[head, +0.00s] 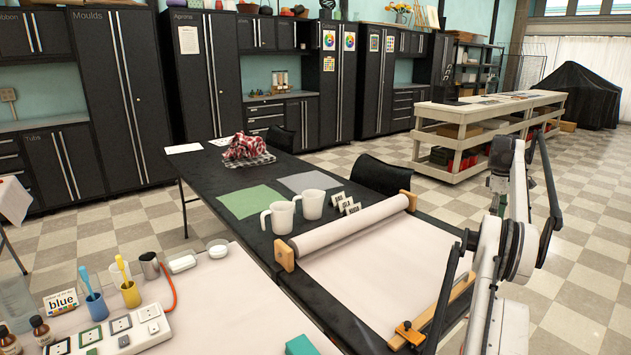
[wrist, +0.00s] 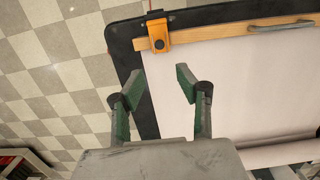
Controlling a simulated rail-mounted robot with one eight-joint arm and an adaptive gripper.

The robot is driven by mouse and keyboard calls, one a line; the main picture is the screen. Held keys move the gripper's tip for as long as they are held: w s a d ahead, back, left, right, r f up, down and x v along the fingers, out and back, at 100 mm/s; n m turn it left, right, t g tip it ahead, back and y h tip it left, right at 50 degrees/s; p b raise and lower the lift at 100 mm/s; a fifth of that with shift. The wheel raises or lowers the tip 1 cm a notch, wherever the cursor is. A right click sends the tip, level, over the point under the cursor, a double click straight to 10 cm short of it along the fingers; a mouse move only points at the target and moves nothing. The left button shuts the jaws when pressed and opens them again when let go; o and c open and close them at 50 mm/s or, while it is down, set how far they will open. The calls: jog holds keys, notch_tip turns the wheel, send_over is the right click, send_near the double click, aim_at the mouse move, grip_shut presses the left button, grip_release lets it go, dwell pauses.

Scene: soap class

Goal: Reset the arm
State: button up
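My arm (head: 510,240) stands at the right of the head view, beside the dark table with the paper roll. In the wrist view my gripper (wrist: 160,85) has its two green-padded fingers spread apart, with nothing between them. It hangs above the table's edge, with the checkered floor to the left and the pale paper (wrist: 240,85) to the right. An orange clamp (wrist: 157,33) on a wooden bar lies just beyond the fingertips, apart from them. In the head view the fingertips are hard to make out among the dark arm parts.
The paper roll (head: 350,228) and orange clamp (head: 409,333) lie close to my arm. White mugs (head: 312,204), a green sheet (head: 251,201) and a checked cloth (head: 246,147) sit farther back on the dark table. A black chair (head: 384,175) stands behind it. Open floor (head: 590,215) lies at right.

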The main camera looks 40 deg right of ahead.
jog(key=w+a+r+t+h, duration=0.1)
jog(key=w+a+r, duration=0.6)
jog(key=w+a, duration=0.2)
jog(key=w+a+r+h, duration=0.1)
jog(key=w+a+r, duration=0.6)
jog(key=w+a, duration=0.25)
jog(key=w+a+r+t, duration=0.1)
jog(key=w+a+r, duration=0.15)
jog(key=a, duration=0.55)
jog(key=w+a+r, duration=0.2)
jog(key=a+r, duration=0.1)
jog(key=a, duration=0.4)
jog(key=w+a+r+t, duration=0.1)
jog(key=w+a+r, duration=0.1)
jog(key=a, duration=0.6)
jog(key=s+a+t, duration=0.1)
jog(key=s+a, duration=0.3)
jog(key=a, duration=0.9)
jog(key=s+a+t, duration=0.2)
jog(key=s+a, duration=0.2)
jog(key=a, duration=0.9)
jog(key=s+a+f+t+y, duration=0.2)
jog(key=s+a+f, duration=1.2)
jog(key=s+a, duration=0.3)
jog(key=shift+a+f, duration=0.2)
jog(key=shift+a, duration=0.7)
